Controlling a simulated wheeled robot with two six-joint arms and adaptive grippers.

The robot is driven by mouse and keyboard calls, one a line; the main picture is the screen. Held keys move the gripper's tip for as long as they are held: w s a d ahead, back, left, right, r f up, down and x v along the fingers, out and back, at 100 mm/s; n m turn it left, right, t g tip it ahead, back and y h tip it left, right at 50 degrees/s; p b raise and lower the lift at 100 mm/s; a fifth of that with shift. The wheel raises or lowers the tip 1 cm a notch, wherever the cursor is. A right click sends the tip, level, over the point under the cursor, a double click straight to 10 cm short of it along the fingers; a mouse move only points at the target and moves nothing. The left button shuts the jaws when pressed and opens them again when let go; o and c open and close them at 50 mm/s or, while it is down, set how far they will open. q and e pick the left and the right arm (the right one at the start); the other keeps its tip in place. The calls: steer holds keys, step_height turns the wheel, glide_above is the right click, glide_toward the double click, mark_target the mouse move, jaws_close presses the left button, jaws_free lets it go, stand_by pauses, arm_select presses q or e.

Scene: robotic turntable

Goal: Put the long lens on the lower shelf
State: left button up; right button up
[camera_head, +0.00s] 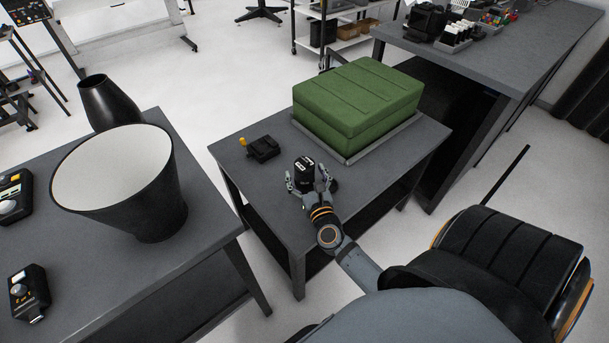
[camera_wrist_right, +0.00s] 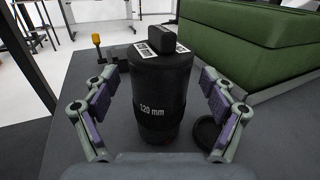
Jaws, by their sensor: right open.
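The long lens (camera_wrist_right: 160,95) is a black cylinder marked "120 mm", with white label patches on top. It stands upright on the dark grey table and also shows in the head view (camera_head: 304,170). My right gripper (camera_wrist_right: 160,100) is open, with one finger on each side of the lens; small gaps show between the pads and the barrel. In the head view my right gripper (camera_head: 307,184) reaches in from the front. The table (camera_head: 265,203) has a lower shelf (camera_head: 385,200), partly visible beneath its top and mostly hidden. My left gripper is out of view.
A green case (camera_head: 358,95) sits on a grey tray behind the lens. A small black device (camera_head: 263,149) with a yellow knob (camera_head: 243,142) lies to the left. A round black cap (camera_wrist_right: 207,132) lies right of the lens. Another table (camera_head: 215,215) holds a large shade (camera_head: 130,180).

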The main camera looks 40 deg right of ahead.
steer(key=shift+w+d, duration=0.2)
steer(key=shift+w, duration=0.35)
steer(key=shift+c, duration=0.2)
steer(key=c, duration=1.7)
jaws_close()
